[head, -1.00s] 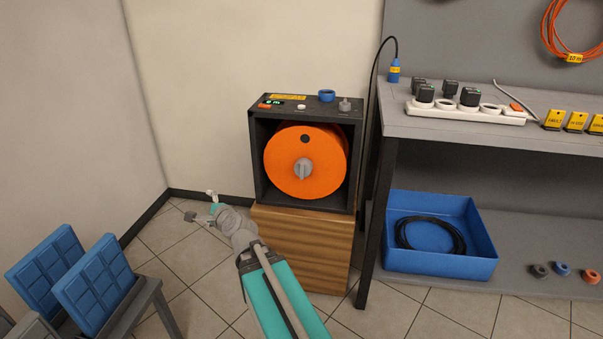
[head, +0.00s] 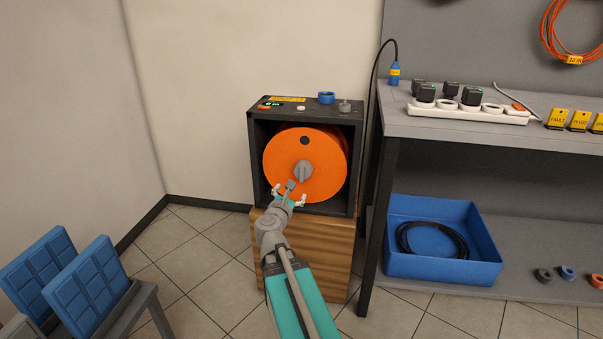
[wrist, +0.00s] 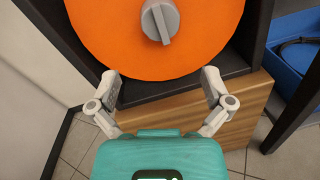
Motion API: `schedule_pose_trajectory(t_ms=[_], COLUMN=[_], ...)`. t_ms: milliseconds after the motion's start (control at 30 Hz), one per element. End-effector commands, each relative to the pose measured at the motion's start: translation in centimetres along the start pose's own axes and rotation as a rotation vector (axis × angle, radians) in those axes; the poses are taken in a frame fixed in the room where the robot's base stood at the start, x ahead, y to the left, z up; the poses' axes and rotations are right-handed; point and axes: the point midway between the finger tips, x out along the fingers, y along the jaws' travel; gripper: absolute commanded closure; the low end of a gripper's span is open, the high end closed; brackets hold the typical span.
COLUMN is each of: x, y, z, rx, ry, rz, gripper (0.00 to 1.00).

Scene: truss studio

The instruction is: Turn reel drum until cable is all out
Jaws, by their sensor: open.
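The orange reel drum (head: 284,158) sits inside a black open-fronted housing (head: 257,180) on a wooden block. A grey knob (head: 303,172) with a raised bar stands at its centre, and a dark round hole (head: 305,140) is near its upper edge. The drum (wrist: 110,40) and knob (wrist: 160,20) also show in the wrist view. My gripper (head: 289,193) is in front of the drum's lower part, below the knob. In the wrist view its fingers (wrist: 160,80) are spread wide with nothing between them. No loose cable shows on the drum's face.
The housing's top carries a small green display (head: 273,103), a blue ring (head: 326,97) and a grey knob. A grey bench (head: 450,125) with a power strip stands close on the right, a blue tray (head: 440,268) below it.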

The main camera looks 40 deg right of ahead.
Motion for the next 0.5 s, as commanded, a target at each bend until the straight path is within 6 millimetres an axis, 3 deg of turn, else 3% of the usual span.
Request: schedule_pose_trajectory(t_ms=[500], x=[0.71], y=[0.13], z=[0.0], rx=[-0.003], ry=[0.0], rz=[0.002], gripper=[0.0])
